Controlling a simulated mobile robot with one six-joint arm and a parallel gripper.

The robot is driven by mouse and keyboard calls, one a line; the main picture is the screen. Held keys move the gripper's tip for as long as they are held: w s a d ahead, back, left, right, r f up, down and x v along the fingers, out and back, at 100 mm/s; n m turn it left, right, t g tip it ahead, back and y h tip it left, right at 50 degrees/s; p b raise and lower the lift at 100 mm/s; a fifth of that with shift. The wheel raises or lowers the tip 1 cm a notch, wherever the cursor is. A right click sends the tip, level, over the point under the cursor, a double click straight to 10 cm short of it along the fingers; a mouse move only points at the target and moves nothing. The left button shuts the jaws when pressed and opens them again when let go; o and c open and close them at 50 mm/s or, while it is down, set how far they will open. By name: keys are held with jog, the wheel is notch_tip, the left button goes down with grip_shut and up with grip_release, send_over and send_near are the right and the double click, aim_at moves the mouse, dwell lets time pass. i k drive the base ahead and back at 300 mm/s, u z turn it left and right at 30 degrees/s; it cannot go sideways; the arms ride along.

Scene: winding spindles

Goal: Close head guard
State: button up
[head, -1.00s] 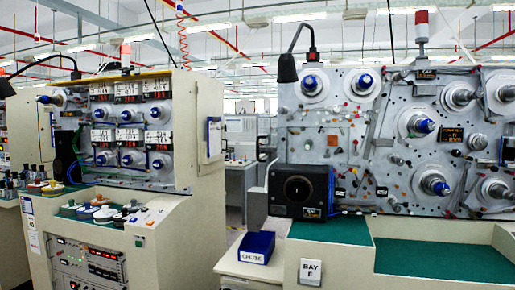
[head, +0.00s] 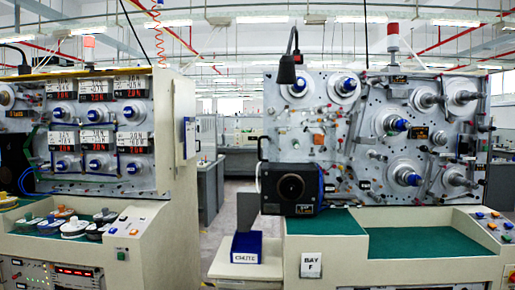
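A black box-shaped housing (head: 290,187) with a round dark opening in its front sits at the lower left of the right-hand winding machine (head: 340,130). It may be the head guard; I cannot tell for certain. A dark handle-like loop (head: 263,148) shows at its upper left, and a pale strip or cable runs down its left side. Whether it stands open or shut is too small to tell. My gripper is not in view.
The left winding machine (head: 160,130) has spindles, red displays and spools on its ledge. A floor gap (head: 222,205) separates the machines. A blue bin labelled CHUTE (head: 247,247) stands on a low shelf.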

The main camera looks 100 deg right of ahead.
aim_at(275, 147)
jog(key=i, duration=0.75)
jog(key=z, duration=3.6)
jog(key=i, duration=0.1)
jog(key=u, duration=2)
jog(key=k, duration=0.25)
jog(key=z, duration=2.3)
